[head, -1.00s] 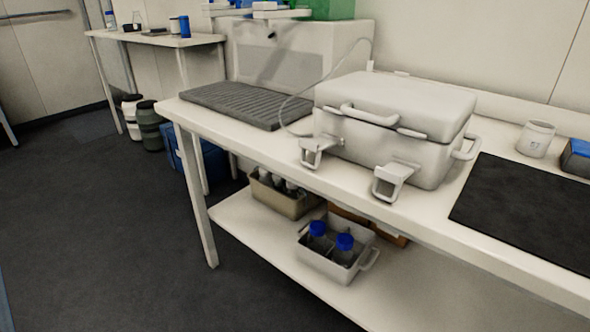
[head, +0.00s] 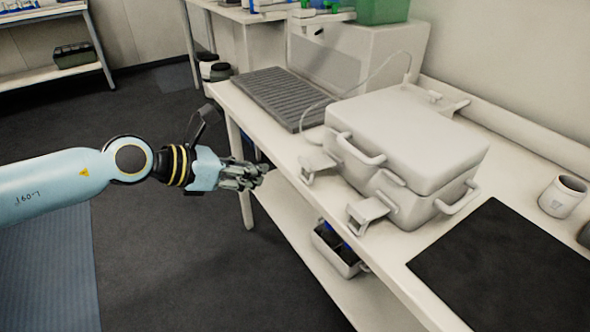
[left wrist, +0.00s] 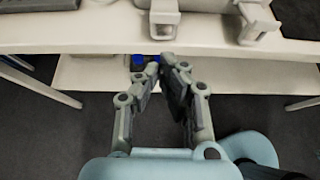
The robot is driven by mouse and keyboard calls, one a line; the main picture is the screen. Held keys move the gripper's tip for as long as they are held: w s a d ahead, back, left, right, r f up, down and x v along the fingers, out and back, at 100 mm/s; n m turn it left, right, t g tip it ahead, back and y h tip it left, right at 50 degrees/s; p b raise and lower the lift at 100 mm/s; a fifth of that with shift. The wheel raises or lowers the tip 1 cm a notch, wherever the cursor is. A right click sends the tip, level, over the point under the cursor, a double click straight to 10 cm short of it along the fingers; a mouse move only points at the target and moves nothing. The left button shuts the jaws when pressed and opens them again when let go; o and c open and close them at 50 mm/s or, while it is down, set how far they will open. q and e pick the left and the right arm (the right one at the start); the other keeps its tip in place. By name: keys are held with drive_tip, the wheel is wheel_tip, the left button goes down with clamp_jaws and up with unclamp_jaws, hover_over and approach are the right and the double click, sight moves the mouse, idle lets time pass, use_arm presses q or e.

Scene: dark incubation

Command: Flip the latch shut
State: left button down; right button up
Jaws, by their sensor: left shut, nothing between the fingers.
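A white case (head: 400,145) stands on the bench with its lid down. Two latches hang open at its front, sticking out over the bench edge: a left latch (head: 318,163) and a right latch (head: 368,212). Both also show at the top of the left wrist view, one near the middle (left wrist: 165,14) and one at the right (left wrist: 257,20). My left gripper (head: 262,172) is shut and empty, in front of the bench edge, left of the left latch and apart from it. In the left wrist view its fingertips (left wrist: 168,62) meet below the latches. My right gripper is not seen.
The white bench (head: 300,185) has a grey ribbed mat (head: 275,92) at the left and a black mat (head: 500,260) at the right. A white cup (head: 561,197) stands near the black mat. A grey bin (head: 338,255) with blue-capped bottles sits on the shelf below.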

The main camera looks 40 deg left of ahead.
sight(303, 176)
use_arm(q)
drive_tip(key=b+x, duration=0.1)
drive_tip(key=x, duration=0.9)
drive_tip(key=shift+b, duration=0.4)
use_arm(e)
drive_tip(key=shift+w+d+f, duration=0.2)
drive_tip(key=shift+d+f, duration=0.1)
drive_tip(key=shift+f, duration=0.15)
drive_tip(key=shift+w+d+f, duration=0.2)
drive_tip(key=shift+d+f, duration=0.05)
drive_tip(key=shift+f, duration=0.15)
use_arm(q)
drive_tip(key=shift+a, duration=0.1)
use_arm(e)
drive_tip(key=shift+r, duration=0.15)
